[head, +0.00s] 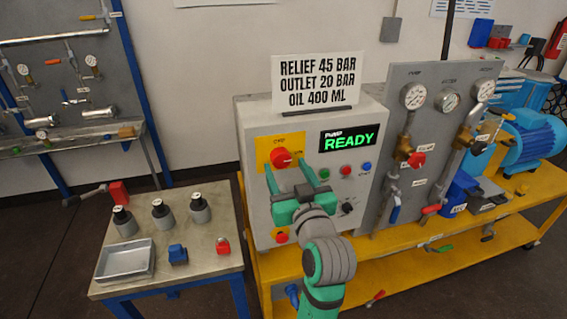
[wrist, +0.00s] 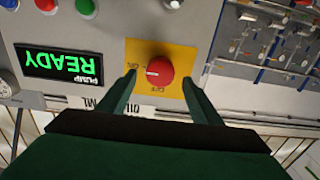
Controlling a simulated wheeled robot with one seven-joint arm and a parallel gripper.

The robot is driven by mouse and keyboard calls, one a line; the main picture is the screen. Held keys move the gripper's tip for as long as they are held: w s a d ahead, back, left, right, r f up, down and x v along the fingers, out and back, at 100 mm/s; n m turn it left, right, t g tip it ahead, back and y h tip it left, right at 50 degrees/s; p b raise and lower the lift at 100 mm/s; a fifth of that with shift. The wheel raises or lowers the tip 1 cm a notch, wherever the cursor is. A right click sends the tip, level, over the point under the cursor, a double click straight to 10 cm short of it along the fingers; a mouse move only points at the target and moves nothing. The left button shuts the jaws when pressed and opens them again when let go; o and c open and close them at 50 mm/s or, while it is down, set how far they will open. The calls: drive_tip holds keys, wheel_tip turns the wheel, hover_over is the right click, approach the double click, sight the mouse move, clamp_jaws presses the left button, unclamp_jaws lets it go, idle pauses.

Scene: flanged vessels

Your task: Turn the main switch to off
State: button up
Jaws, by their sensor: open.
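The main switch is a red round knob (head: 281,157) on a yellow plate (head: 262,160) on the grey control cabinet (head: 257,207). The plate reads OFF above the knob and ON to its right. In the wrist view, which is upside down, the knob (wrist: 160,72) has a white mark pointing left to the ON label. My gripper (head: 286,167) is open, with its two green fingers reaching toward the plate. In the wrist view its fingertips (wrist: 160,78) lie on either side of the knob, with visible gaps. I cannot tell how deep the fingers reach.
A lit READY display (head: 349,138) and several buttons sit right of the switch. A gauge panel (head: 440,130) stands right. A side table (head: 205,262) at left holds bottles, a tray (head: 125,262) and padlocks.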

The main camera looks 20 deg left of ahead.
sight(283, 161)
drive_tip(key=shift+x, duration=1.7)
drive_tip(key=c, duration=1.1)
drive_tip(key=shift+o, duration=0.2)
